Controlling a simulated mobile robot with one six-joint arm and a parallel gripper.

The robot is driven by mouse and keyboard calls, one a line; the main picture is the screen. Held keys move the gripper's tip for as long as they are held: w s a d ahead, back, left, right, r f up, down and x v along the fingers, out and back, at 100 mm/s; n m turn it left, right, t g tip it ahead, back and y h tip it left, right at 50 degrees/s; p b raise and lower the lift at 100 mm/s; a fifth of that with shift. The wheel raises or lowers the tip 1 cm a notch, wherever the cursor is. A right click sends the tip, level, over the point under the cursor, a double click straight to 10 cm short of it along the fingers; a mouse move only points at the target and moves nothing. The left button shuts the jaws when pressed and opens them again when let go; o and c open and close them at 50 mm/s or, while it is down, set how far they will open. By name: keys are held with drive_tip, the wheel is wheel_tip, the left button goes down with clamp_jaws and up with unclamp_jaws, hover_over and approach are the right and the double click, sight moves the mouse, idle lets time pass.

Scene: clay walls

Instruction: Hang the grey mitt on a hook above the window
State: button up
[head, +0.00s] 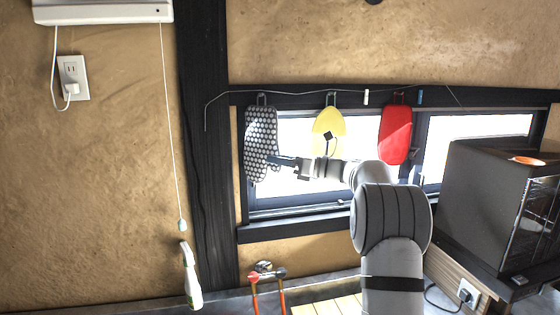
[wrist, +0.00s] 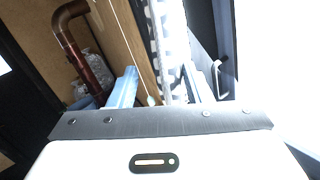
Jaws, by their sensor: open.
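The grey mitt (head: 261,135), dark with pale dots, hangs upright below the left hook (head: 261,98) on the dark beam above the window. My gripper (head: 273,160) is at the mitt's lower right edge in the head view. Its jaws are open. In the wrist view the dotted mitt (wrist: 168,45) shows nearly edge-on between the two fingers of my gripper (wrist: 163,88). I cannot tell whether a finger touches it. A yellow mitt (head: 329,122) hangs from the middle hook (head: 331,98), and a red mitt (head: 395,135) from the right hook (head: 398,97).
The window (head: 300,185) is bright behind the mitts. A thin wire (head: 290,91) runs along the beam. A black oven-like box (head: 490,205) stands at the right. A pull cord (head: 172,120) hangs left of the dark post (head: 205,150). A spray bottle (head: 190,275) is at lower left.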

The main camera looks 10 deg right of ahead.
drive_tip(key=r+b+v, duration=0.1)
drive_tip(key=b+v, duration=0.2)
drive_tip(key=v, duration=0.4)
drive_tip(key=s+a+f+n+g+h+b, duration=0.1)
drive_tip(key=s+a+f+n+g+h, duration=0.3)
drive_tip(key=s+a+f, duration=0.4)
drive_tip(key=s+a+f+n+g+h+b, duration=0.1)
drive_tip(key=s+a+f+n+g+h, duration=0.2)
drive_tip(key=s+a+n, duration=0.55)
drive_tip(key=s+d+f+n+h, duration=0.2)
drive_tip(key=s+f+n+h, duration=0.1)
drive_tip(key=s, duration=0.5)
drive_tip(key=s+d+f+n+h+b, duration=0.1)
drive_tip(key=s+d+f+n+h, duration=0.1)
drive_tip(key=s+f+n, duration=0.4)
drive_tip(key=s+d+f+n+h, duration=0.2)
drive_tip(key=s+f+n+h, duration=0.2)
drive_tip(key=s, duration=0.6)
drive_tip(key=shift+s+f+n+t, duration=0.3)
drive_tip(key=shift+f+n, duration=0.35)
drive_tip(key=shift+f, duration=0.6)
drive_tip(key=shift+d, duration=0.15)
